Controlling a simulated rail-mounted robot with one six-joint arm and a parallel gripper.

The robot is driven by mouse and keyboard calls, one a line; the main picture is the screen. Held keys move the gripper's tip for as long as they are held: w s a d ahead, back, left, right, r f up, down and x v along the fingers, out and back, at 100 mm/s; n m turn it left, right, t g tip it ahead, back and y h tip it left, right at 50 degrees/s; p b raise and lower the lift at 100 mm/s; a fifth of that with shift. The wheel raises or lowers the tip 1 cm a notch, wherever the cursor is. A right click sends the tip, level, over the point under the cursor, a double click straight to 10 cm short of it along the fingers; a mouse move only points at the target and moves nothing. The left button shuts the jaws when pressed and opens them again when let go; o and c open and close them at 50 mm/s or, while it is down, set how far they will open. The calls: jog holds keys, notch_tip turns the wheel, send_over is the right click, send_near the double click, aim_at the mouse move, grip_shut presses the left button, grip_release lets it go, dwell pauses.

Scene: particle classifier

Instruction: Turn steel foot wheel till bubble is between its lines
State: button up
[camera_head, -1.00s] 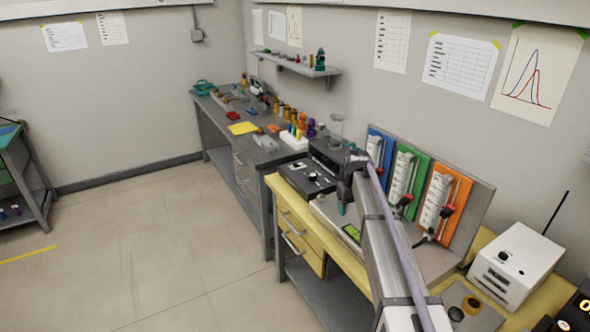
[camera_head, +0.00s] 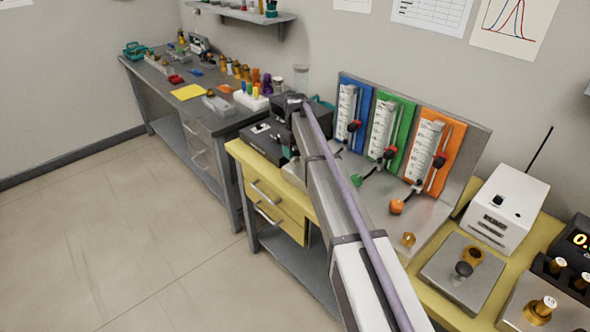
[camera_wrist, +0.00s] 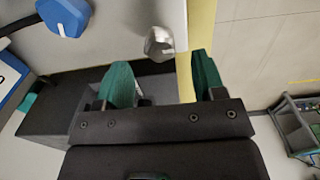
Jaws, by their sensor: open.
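In the wrist view a shiny steel lobed wheel (camera_wrist: 158,42) sits at the edge of a light grey plate, beside the bench's yellow edge. I take it for the steel foot wheel. My gripper (camera_wrist: 163,80) is open, with its two green fingertips apart and nothing between them. The wheel lies beyond the tips, within the gap's width and apart from both in the picture. In the head view my gripper (camera_head: 289,151) is mostly hidden behind my arm at the near bench. I see no bubble or lines in either current view.
A blue knob (camera_wrist: 65,14) is close by at upper left in the wrist view. In the head view a green knob (camera_head: 356,180) and an orange knob (camera_head: 397,206) stand before the flow-meter panels. A black box (camera_head: 266,137) is on the bench's left end.

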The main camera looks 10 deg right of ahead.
aim_at(295, 158)
notch_tip(295, 158, down, 5)
jog(key=b, duration=0.2)
jog(key=shift+w+r+b, duration=0.1)
jog(key=shift+b, duration=0.3)
jog(key=shift+r, duration=0.1)
jog(key=shift+c, duration=0.2)
jog(key=c, duration=0.9)
